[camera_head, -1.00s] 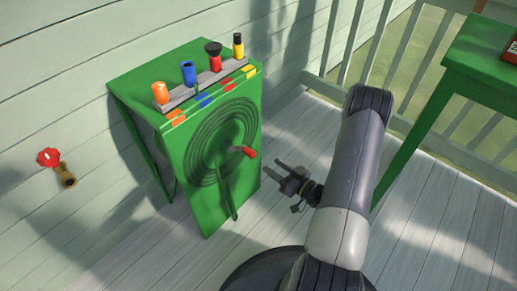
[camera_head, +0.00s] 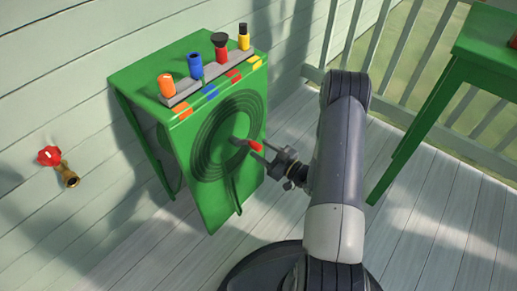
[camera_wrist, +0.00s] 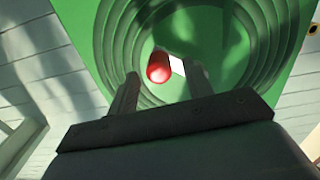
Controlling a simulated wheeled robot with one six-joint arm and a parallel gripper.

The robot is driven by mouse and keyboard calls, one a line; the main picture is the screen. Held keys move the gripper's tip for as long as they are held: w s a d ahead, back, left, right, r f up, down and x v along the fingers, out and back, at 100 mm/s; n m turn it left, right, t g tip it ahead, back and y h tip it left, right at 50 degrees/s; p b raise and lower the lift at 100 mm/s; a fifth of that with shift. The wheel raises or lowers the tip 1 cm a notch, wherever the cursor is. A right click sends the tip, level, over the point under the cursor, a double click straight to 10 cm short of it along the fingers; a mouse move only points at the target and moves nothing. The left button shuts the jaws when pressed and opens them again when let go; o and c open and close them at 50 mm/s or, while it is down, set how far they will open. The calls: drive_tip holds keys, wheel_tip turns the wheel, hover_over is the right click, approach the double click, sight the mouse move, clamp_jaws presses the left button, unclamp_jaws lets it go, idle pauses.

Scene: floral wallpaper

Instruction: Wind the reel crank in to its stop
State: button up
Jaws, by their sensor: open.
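The reel (camera_head: 228,136) is a coil of dark green rings on the front face of a green cabinet. Its crank has a red handle (camera_head: 255,145) that sticks out from the reel's middle toward the right. My gripper (camera_head: 262,152) is open at the red handle, close to the cabinet front. In the wrist view the red handle (camera_wrist: 159,67) shows end-on, between and just beyond the two fingertips (camera_wrist: 163,82). The fingers stand apart on either side of it in the picture. I cannot tell whether either finger touches it.
The green cabinet (camera_head: 205,210) carries a grey rack (camera_head: 210,82) of orange, blue, red and yellow nozzles. A red-handled brass tap (camera_head: 60,165) is on the wall at left. A green table (camera_head: 480,45) stands at right before a railing. The deck between is clear.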

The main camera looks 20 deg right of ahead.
sight(246, 144)
drive_tip(key=shift+x, duration=1.15)
drive_tip(key=shift+c, duration=0.5)
clamp_jaws()
